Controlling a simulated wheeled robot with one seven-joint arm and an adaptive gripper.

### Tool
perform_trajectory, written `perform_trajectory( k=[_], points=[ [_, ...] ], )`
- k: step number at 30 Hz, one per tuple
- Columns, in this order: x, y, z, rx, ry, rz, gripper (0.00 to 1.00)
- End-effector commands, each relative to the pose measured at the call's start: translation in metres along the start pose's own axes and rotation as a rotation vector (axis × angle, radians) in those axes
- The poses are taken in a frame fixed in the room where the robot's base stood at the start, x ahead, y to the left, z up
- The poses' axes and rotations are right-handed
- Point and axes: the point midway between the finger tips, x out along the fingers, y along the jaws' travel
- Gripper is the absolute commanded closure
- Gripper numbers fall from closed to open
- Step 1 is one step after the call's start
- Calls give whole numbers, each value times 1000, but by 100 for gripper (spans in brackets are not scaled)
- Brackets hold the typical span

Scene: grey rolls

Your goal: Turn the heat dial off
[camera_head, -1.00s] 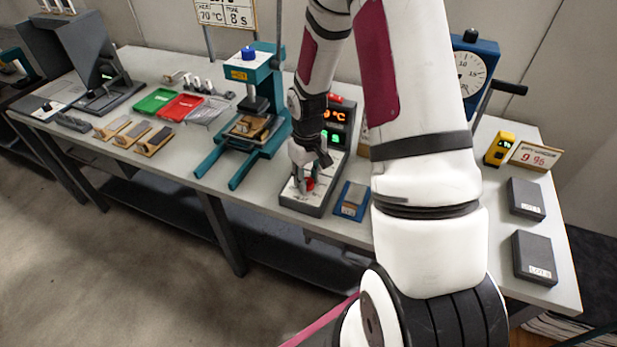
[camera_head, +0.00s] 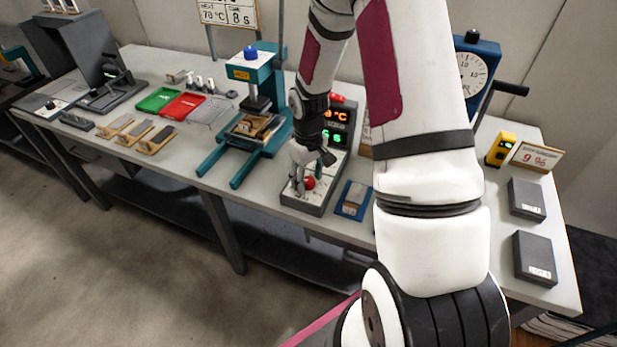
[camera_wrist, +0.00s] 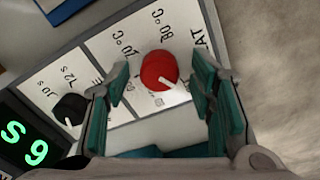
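The red heat dial (camera_wrist: 159,70) is on the white face of a control box, with a white pointer toward the lower right in the wrist view. Printed 70 °C and 80 °C marks and part of the word HEAT show beside it. My gripper (camera_wrist: 158,82) is open, its teal-padded fingers on either side of the dial in the picture, with visible gaps. I cannot tell how far above the face the fingertips are. In the head view, my gripper (camera_head: 304,168) is over the box and the red dial (camera_head: 309,183) shows just below it.
A black time dial (camera_wrist: 70,108) sits beside the heat dial, near a green display (camera_wrist: 24,143). The teal press (camera_head: 252,105) stands left of the box. A blue tray (camera_head: 353,199) lies close on its right.

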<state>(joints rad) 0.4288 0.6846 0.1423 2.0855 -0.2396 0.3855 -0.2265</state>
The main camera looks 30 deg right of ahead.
Motion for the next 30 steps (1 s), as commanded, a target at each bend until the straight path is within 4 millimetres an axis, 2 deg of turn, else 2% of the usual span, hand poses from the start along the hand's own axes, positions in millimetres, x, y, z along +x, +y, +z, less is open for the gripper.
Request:
perform_trajectory(
  k=[8, 11, 22, 30],
  points=[
    [-7, 1, 0, 2, 2, 1, 50],
    [-21, 1, 0, 2, 3, 2, 50],
    [-94, 1, -1, 2, 4, 3, 50],
    [-118, 0, 0, 1, 0, 0, 50]
  ],
)
